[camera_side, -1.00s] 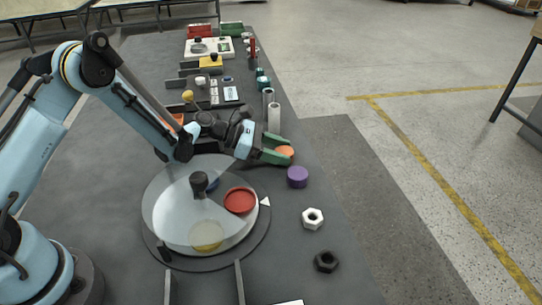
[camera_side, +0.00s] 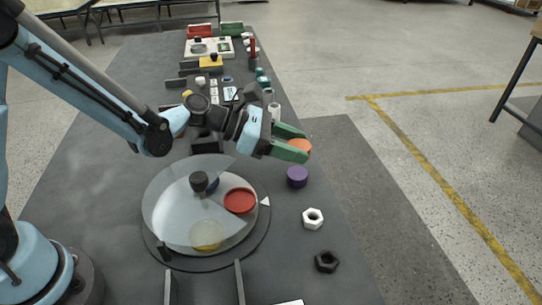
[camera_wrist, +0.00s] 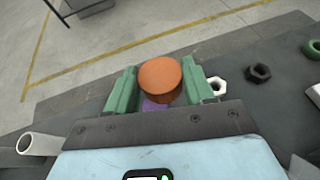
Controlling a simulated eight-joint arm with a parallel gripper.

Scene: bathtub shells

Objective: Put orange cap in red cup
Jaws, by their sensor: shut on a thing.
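The orange cap (camera_side: 299,147) is held between the green fingers of my gripper (camera_side: 291,146), raised above the table near its right edge. In the wrist view the orange cap (camera_wrist: 160,78) sits between both fingertips of my gripper (camera_wrist: 158,84). The red cup (camera_side: 240,201) is a shallow round cup on a turntable (camera_side: 164,250), nearer the camera and to the left of my gripper. A clear, partly open cover lies over the turntable, and the red cup shows in its open part. The red cup is not in the wrist view.
A purple cap (camera_side: 297,177) stands just below my gripper. A white nut (camera_side: 312,218) and a black nut (camera_side: 327,261) lie to the right of the turntable. Upright tubes (camera_side: 274,112) stand behind my gripper. The yellow cup (camera_side: 206,236) lies under the cover.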

